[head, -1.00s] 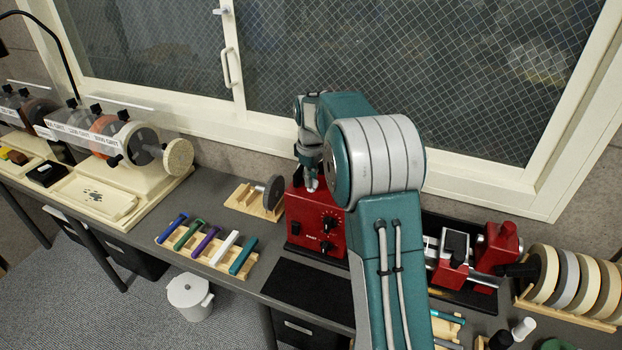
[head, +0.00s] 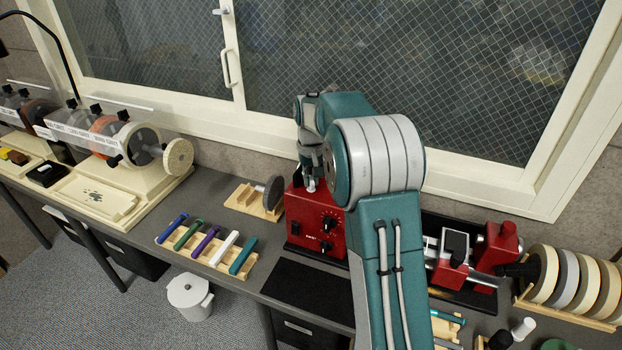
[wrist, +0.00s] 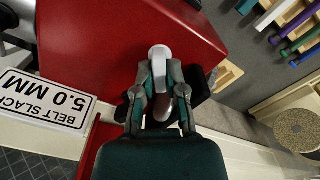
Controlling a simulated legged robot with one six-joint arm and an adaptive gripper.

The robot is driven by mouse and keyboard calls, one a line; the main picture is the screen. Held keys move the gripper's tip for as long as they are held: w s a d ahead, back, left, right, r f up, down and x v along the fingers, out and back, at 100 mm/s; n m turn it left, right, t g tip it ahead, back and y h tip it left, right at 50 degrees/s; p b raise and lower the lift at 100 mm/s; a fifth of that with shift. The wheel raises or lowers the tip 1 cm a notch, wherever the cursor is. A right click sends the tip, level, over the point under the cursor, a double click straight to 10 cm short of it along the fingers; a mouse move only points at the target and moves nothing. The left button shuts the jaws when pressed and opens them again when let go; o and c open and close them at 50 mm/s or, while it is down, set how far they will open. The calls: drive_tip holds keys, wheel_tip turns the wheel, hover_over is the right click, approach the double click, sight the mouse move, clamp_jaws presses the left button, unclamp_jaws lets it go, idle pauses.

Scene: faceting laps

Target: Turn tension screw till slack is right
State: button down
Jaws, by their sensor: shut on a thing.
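My gripper (wrist: 165,92) is shut on a pale, round-topped piece (wrist: 159,53) at the red box, which I take to be the tension screw. The fingers cover its sides and its lower part is hidden. The red box (head: 327,215) stands on the bench with black knobs on its front; its red top (wrist: 85,40) fills much of the wrist view. In the head view my gripper (head: 311,184) is above the box's left part, and the screw cannot be made out. A white sign (wrist: 47,102) beside the box reads "BELT SLACK 5.0 MM".
A wooden rack (head: 209,257) of coloured sticks and a wooden stand with a dark disc (head: 273,193) are left of the box. A red and silver machine (head: 460,265) is to its right. The window wall is close behind. A black mat (head: 305,290) lies clear in front.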

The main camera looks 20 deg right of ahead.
sight(311, 178)
drive_tip(key=shift+f+m, duration=0.1)
drive_tip(key=shift+m, duration=0.4)
drive_tip(key=c, duration=0.7)
unclamp_jaws()
wheel_tip(311, 178, up, 12)
idle(0.4)
